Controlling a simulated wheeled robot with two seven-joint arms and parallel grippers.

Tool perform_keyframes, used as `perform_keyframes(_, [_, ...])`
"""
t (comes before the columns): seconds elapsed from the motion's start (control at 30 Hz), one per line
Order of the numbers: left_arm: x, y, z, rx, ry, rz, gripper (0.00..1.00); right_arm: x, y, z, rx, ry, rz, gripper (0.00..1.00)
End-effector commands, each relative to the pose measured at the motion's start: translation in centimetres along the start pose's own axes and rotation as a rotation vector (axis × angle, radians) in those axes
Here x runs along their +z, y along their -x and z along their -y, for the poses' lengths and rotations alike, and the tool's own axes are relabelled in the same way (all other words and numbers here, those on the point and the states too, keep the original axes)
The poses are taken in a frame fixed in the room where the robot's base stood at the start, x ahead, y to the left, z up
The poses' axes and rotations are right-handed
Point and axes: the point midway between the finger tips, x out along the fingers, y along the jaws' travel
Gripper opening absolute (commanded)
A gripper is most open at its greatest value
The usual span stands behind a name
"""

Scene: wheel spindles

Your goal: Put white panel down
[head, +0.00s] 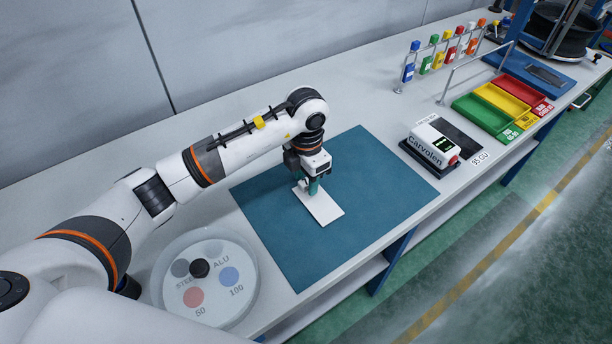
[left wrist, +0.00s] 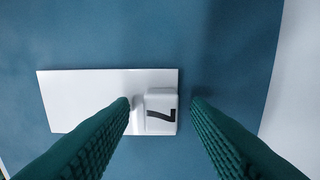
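The white panel (head: 321,207) is a flat rectangle that appears to lie on the blue mat (head: 370,180). In the left wrist view the white panel (left wrist: 85,98) has a raised white block (left wrist: 161,95) at its right end, marked with a dark 7. My left gripper (head: 313,188) points down over the panel's far end. In the left wrist view the green fingers of my left gripper (left wrist: 161,103) stand apart on either side of the block, with a visible gap at each side. My right gripper is not in view.
A round disc (head: 215,305) with coloured spots lies at the mat's near left. A labelled scale (head: 430,146) stands right of the mat. Green, yellow and red trays (head: 500,98) and a rack of coloured tags (head: 440,55) are further back. The mat around the panel is clear.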

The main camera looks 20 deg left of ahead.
Motion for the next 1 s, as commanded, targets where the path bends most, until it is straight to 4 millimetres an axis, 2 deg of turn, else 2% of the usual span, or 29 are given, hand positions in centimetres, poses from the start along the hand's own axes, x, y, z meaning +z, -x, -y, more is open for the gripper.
perform_keyframes(0.17, [0.0,0.4,0.0,0.000,0.000,-0.001,0.43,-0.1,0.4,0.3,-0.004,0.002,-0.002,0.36])
perform_keyframes(0.23, [-0.1,0.9,0.0,-0.001,-0.001,-0.004,0.43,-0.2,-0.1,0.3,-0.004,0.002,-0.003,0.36])
perform_keyframes(0.37, [-0.1,3.1,0.1,-0.004,-0.001,-0.006,0.43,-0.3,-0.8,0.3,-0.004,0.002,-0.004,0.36])
perform_keyframes(0.57, [-0.1,7.6,0.1,-0.004,-0.002,-0.006,0.43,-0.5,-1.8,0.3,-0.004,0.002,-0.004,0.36])
perform_keyframes(0.7, [-0.1,10.4,0.1,-0.004,-0.001,-0.004,0.43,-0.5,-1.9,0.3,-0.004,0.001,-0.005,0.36])
perform_keyframes(0.83, [0.0,11.6,0.1,-0.003,0.000,-0.002,0.43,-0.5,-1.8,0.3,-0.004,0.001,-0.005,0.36])
perform_keyframes(1.0, [0.0,12.2,0.0,0.000,0.000,0.000,0.43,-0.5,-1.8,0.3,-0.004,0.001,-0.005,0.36])
